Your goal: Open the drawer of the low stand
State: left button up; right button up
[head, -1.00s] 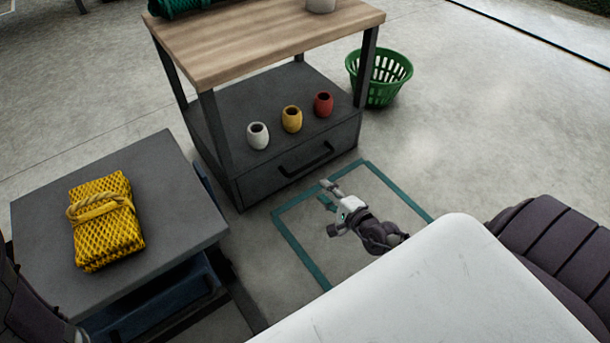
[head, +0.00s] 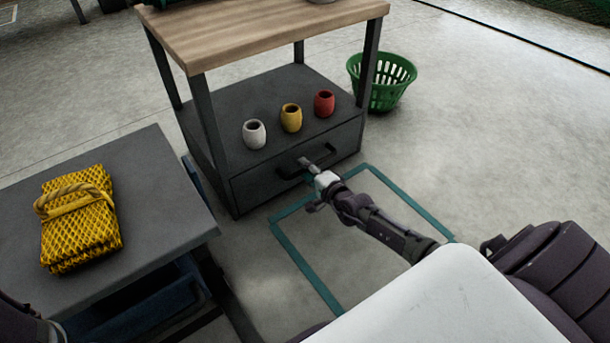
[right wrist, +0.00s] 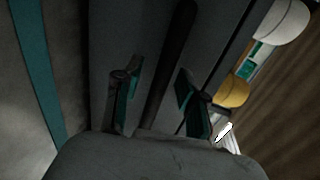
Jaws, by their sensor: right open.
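The low stand (head: 225,150) has a wooden top and a dark lower body with one drawer (head: 255,184). The drawer front sits flush, so it is shut. Its dark bar handle (head: 331,149) runs across the front, partly hidden by my right gripper (head: 308,184). That gripper is open at the handle. In the right wrist view the handle (right wrist: 172,65) runs between the two spread fingers of the gripper (right wrist: 160,103); I cannot tell whether either finger touches it. My left gripper is out of view.
White (head: 254,135), yellow (head: 291,118) and red (head: 324,103) cups stand on the stand's shelf above the drawer. A green basket (head: 383,82) is on the floor at right. A grey table (head: 150,205) with a folded yellow net (head: 82,222) is at left. Floor before the drawer is clear.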

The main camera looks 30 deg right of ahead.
jog(key=shift+w, duration=0.3)
grip_shut()
dwell(0.3)
